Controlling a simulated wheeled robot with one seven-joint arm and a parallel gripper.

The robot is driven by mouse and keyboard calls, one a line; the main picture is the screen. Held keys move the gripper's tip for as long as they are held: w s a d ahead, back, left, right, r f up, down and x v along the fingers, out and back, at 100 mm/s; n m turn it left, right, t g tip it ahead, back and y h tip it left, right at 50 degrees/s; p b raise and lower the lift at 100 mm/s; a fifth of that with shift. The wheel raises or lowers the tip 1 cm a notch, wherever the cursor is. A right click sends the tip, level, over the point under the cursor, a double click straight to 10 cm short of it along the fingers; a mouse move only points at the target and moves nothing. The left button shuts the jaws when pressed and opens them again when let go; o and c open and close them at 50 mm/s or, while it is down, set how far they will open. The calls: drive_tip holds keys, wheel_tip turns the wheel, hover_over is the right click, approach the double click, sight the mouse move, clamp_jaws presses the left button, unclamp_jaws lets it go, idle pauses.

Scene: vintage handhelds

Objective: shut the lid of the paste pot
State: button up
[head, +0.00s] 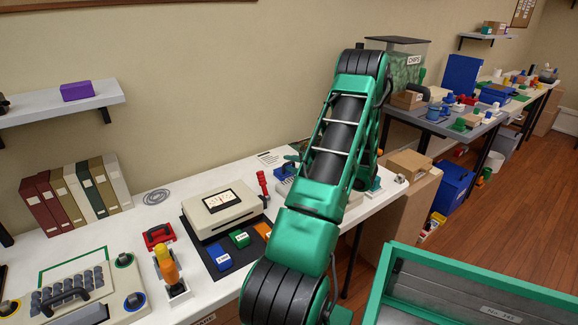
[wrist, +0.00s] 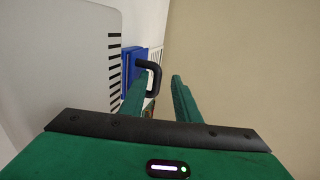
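In the wrist view my gripper (wrist: 160,77) is open, its two green fingers apart with nothing held between them. A blue thing (wrist: 129,62) with a black looped handle (wrist: 155,76) shows just beyond the left fingertip. I cannot tell whether it is the paste pot or its lid, or whether it touches the finger. In the head view a small blue thing (head: 282,172) stands at the back of the white table, partly hidden by my arm. No paste pot can be made out for certain, and my arm mostly hides my gripper there.
The white table (head: 140,213) holds a cream meter box (head: 222,212), small coloured blocks, a red-handled tool (head: 263,184) and a keyboard device (head: 75,290). Binders stand along the wall. A green-rimmed grey bin (head: 470,283) is at the lower right. A second, cluttered table stands farther back.

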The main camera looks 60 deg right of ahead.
drive_tip(key=v, duration=1)
drive_tip(key=shift+s+a+r, duration=0.15)
drive_tip(key=shift+s, duration=0.15)
